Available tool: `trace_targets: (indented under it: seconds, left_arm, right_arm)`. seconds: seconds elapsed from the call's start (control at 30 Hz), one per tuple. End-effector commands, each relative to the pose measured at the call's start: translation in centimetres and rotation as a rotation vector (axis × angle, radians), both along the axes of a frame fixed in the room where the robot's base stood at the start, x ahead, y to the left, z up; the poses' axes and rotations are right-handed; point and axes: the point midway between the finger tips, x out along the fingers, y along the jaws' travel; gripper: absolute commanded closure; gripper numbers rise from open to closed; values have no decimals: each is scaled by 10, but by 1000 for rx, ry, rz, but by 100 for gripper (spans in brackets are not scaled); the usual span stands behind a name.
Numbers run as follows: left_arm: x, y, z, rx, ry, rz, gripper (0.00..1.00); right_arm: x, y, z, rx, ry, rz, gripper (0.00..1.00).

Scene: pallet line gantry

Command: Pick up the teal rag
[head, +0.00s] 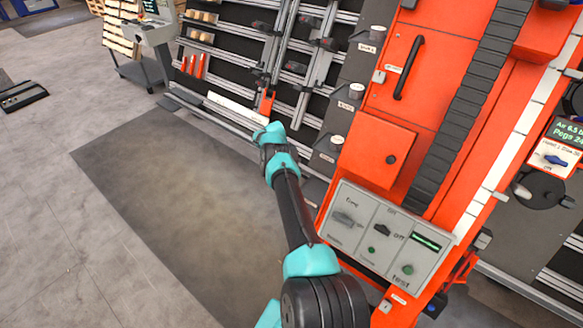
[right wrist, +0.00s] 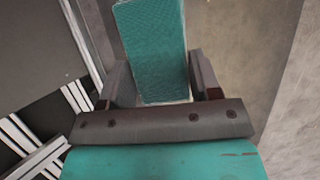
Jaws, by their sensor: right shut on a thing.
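The teal rag (right wrist: 150,38) shows in the right wrist view as a folded, textured block with a pale lower edge. It sits between the two dark fingers of my right gripper (right wrist: 161,75), which is shut on it. The rag stands out beyond the fingertips toward the top of the picture. In the head view my right arm reaches up from the bottom to the floor side of the rack. There I cannot tell the rag from the teal covers of my wrist. My left gripper is not in view.
A dark floor mat (head: 160,190) lies left of my arm, with open floor beyond it. A rail rack (head: 235,70) with small parts stands ahead. The orange machine (head: 385,150) with a grey control panel (head: 385,240) stands close on the right.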

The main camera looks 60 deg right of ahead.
Motion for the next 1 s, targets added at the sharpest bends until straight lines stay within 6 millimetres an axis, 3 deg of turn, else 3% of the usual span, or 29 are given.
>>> trace_targets:
  seconds: [0.3,1.0]
  left_arm:
    - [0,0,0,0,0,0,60]
    - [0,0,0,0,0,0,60]
  right_arm:
    - [10,0,1,0,-2,1,69]
    - [10,1,1,1,-1,1,69]
